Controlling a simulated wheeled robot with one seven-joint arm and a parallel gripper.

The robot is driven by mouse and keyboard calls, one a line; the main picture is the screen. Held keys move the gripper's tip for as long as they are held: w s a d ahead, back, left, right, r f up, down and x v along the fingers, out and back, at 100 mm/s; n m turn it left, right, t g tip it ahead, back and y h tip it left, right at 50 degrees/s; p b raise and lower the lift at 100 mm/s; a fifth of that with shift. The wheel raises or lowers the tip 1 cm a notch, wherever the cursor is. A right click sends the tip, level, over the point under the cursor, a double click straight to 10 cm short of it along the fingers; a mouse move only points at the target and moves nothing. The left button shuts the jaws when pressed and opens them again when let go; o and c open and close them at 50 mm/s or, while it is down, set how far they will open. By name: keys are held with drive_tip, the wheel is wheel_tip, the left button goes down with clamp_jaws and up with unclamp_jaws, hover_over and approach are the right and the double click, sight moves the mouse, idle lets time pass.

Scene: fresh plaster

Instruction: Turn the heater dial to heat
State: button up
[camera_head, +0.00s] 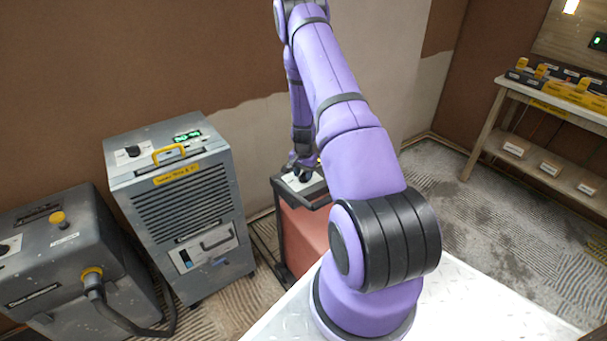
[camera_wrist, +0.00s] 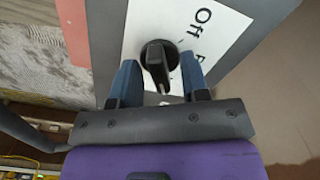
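The heater is a red box (camera_head: 305,238) with a dark frame, standing behind my arm in the head view. Its top has a white label plate (camera_head: 318,186). In the wrist view, the black heater dial (camera_wrist: 156,57) sits on the white label (camera_wrist: 222,38), which reads "Off" with a second, partly hidden word beside it. My gripper (camera_wrist: 158,76) is open, with one blue finger on each side of the dial's raised grip. Gaps show on both sides, so I see no contact. In the head view my gripper (camera_head: 304,171) is just over the heater's top, partly hidden by my arm.
A grey slatted unit (camera_head: 190,215) with a yellow handle and a dial stands left of the heater. Another grey machine (camera_head: 75,260) with a hose is further left. A wooden shelf (camera_head: 490,115) with tools and boxes stands at the right. Rough floor (camera_head: 450,200) lies open between.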

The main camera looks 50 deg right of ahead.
drive_tip(key=shift+r, duration=0.1)
wheel_tip(320, 180, up, 10)
drive_tip(key=shift+r, duration=0.25)
idle(0.4)
idle(0.5)
wheel_tip(320, 180, up, 9)
drive_tip(key=n, duration=0.2)
hover_over(303, 173)
drive_tip(key=w+a, duration=0.2)
drive_tip(key=a, duration=0.3)
drive_tip(key=s+a+r+n+t, duration=0.1)
drive_tip(key=s+a+r+n, duration=0.15)
drive_tip(key=a+r, duration=0.7)
drive_tip(key=s+a+r+n+t, duration=0.25)
drive_tip(key=a+r, duration=0.35)
drive_tip(key=r, duration=0.7)
drive_tip(key=s+a+r+n+t, duration=0.1)
drive_tip(key=s+a+r+n, duration=0.3)
drive_tip(key=s+a, duration=0.3)
drive_tip(key=s+a+r+n, duration=0.3)
drive_tip(key=s+a+r, duration=0.4)
drive_tip(key=s, duration=0.8)
drive_tip(key=shift+s+a+n+t, duration=0.3)
drive_tip(key=shift+s+n+t, duration=0.05)
drive_tip(key=shift+s+n, duration=0.05)
